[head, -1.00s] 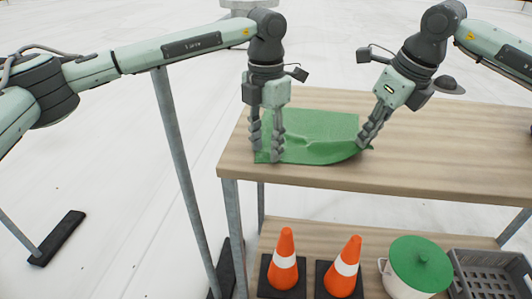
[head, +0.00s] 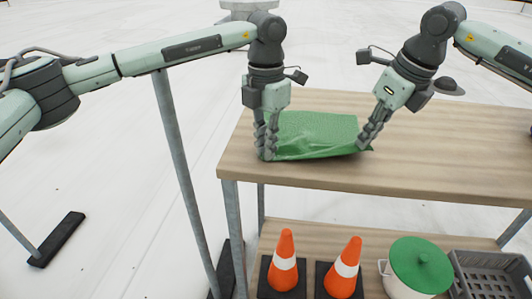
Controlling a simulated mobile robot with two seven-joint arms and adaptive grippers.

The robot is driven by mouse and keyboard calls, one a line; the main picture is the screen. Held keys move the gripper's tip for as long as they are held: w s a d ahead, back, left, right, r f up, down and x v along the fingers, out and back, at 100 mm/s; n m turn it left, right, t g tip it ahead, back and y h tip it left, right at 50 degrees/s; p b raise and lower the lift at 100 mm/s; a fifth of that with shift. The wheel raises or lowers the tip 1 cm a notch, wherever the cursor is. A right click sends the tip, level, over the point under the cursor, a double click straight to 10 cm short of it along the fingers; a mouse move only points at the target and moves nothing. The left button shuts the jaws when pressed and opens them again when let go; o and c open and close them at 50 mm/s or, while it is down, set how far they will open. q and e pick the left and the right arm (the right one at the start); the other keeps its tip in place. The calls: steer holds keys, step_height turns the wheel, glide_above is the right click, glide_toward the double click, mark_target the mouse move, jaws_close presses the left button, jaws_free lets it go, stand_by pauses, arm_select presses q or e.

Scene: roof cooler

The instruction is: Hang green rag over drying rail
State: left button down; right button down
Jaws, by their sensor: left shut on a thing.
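The green rag (head: 315,127) lies on the wooden top of the bench (head: 440,150), near its left end, with its near edge bunched up between my grippers. My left gripper (head: 267,156) is shut on the rag's near left corner, low over the bench top. My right gripper (head: 364,146) has its fingers close together on the near right corner, with a bit of rag poking out past them. A grey metal post (head: 182,170) stands left of the bench and may belong to the drying rail. Its top is hidden behind my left arm.
The lower shelf holds two orange cones (head: 284,262) (head: 344,268), a white pot with a green lid (head: 420,264) and a grey crate (head: 490,275). A black foot (head: 57,239) lies on the white floor at left. The bench top right of the rag is largely clear.

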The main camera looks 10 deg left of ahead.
arm_select(q)
step_height(320, 180, up, 5)
stand_by(0.3)
